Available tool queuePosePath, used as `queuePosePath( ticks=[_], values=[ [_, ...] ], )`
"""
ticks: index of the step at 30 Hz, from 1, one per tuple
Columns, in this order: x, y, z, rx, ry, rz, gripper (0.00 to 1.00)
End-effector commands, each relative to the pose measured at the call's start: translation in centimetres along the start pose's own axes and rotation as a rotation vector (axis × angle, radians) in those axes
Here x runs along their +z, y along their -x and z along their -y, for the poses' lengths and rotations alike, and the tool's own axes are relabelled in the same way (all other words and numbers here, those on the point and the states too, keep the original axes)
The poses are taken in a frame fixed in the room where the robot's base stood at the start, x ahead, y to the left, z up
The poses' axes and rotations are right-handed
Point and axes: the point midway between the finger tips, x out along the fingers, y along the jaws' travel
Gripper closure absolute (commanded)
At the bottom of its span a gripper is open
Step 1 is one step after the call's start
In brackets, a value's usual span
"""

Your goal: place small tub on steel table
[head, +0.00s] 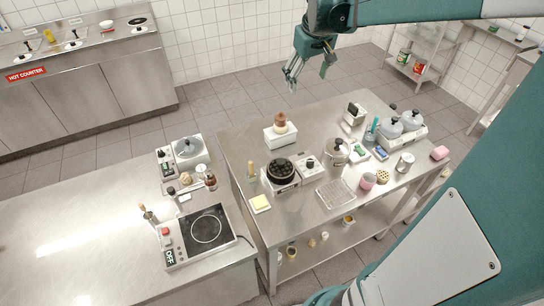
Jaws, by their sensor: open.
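The steel table (308,218) stands in the middle of the head view, with many items on its top. A small white rectangular tub (281,139) sits near its back left edge, and a brown-topped object (281,122) stands in or on it. A pink round container (367,181) stands at the front right; I cannot tell for certain which container is the small tub. My gripper (310,78) is open and empty, hanging in the air beyond the table's back edge, above and right of the white tub. It touches nothing.
A burner with a dark pan (281,170), a steel pot (337,152), a wire rack (335,194) and a double-pot warmer (402,128) crowd the table. A counter with a hob (206,229) is at left. Bare steel shows at the table's back middle.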

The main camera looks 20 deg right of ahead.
Motion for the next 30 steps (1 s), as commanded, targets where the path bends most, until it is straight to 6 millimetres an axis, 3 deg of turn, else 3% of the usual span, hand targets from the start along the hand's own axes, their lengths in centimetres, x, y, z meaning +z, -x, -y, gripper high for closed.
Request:
queuePosePath(
  ticks=[3,15,30],
  values=[
    [1.5,1.4,2.6,0.000,0.001,-0.026,0.31],
    [6.7,4.7,9.9,-0.008,-0.005,-0.110,0.31],
    [14.5,6.5,17.5,-0.037,-0.014,-0.218,0.31]
  ],
)
